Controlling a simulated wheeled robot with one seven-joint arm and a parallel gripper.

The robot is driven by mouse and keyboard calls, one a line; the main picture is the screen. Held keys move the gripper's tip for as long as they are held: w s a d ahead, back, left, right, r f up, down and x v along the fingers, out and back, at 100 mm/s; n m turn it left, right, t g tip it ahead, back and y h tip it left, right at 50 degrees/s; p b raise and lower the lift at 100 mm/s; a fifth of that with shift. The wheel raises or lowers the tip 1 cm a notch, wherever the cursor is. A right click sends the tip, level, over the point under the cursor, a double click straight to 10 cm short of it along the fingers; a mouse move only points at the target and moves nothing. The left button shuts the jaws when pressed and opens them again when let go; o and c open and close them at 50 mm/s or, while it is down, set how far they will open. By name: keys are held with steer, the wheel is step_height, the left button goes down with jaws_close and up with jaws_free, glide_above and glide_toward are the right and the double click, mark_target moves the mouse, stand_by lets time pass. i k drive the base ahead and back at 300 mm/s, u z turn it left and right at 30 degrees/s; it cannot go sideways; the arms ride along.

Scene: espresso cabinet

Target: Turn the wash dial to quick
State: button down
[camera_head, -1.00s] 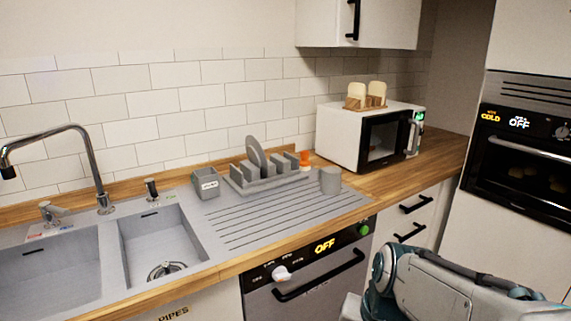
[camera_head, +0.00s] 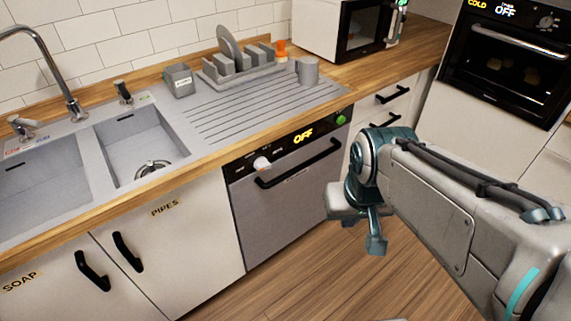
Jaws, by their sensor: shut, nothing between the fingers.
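The wash dial (camera_head: 262,163) is a small white knob on the dark control strip of the dishwasher (camera_head: 290,212). Small markings sit around it, too small to read here. A round green button (camera_head: 341,119) is at the strip's right end. My gripper (camera_head: 376,242) is shut and empty, low and to the right of the dishwasher front, apart from the dial. It is partly hidden by its own wrist, and the fingertips are small in view.
A black bar handle (camera_head: 298,163) crosses the dishwasher door just below the dial. The wooden counter edge (camera_head: 215,170) runs above the strip. Cabinets marked SOAP and PIPES (camera_head: 165,235) are at left. The floor (camera_head: 300,270) before the dishwasher is clear.

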mark_target(262, 163)
steer(key=k, duration=1.2)
steer(key=u, duration=0.7)
steer(key=i, duration=1.65)
steer(key=z, duration=0.8)
